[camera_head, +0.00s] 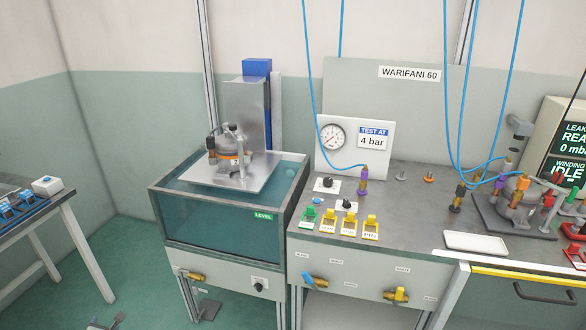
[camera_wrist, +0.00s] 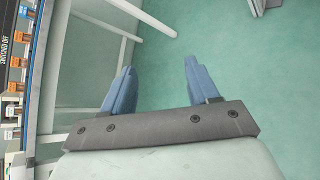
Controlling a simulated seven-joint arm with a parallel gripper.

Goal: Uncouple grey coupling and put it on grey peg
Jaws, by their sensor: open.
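My gripper (camera_wrist: 160,68) shows in the wrist view with two blue fingers wide apart and nothing between them. It is over the green floor, away from the couplings. In the head view a grey peg (camera_head: 401,176) stands bare on the bench top, beside an orange peg (camera_head: 428,179). Several couplings on blue hoses sit around the compressor (camera_head: 517,194) at the right. A dark coupling with an orange top (camera_head: 457,196) stands at its left. I cannot tell which coupling is the grey one.
A water tank (camera_head: 225,215) with a second compressor (camera_head: 233,162) on a metal plate stands left of the bench. A purple and yellow coupling (camera_head: 364,180) stands below the gauge (camera_head: 333,137). A white tray (camera_head: 475,241) lies at the bench front. Blue hoses hang from above.

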